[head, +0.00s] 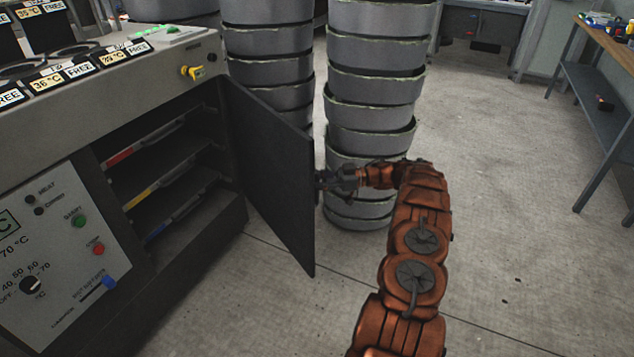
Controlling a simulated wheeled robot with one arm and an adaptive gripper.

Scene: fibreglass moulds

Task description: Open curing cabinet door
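The curing cabinet (75,140) stands at the left with a control panel of knobs and buttons on its front. Its dark door (268,170) is swung wide open, hinged on the right side of the opening. Inside, shelves (160,165) show with red, yellow and blue strips. My gripper (322,181) is at the door's free edge, at about mid-height. The door partly hides the fingertips, so I cannot tell whether they hold the edge or a handle on the far face.
Tall stacks of grey moulds (375,85) stand right behind the door and my gripper. A workbench (597,90) with small items is at the far right. The concrete floor (520,240) on the right is clear. Labelled round openings (70,50) are on the cabinet top.

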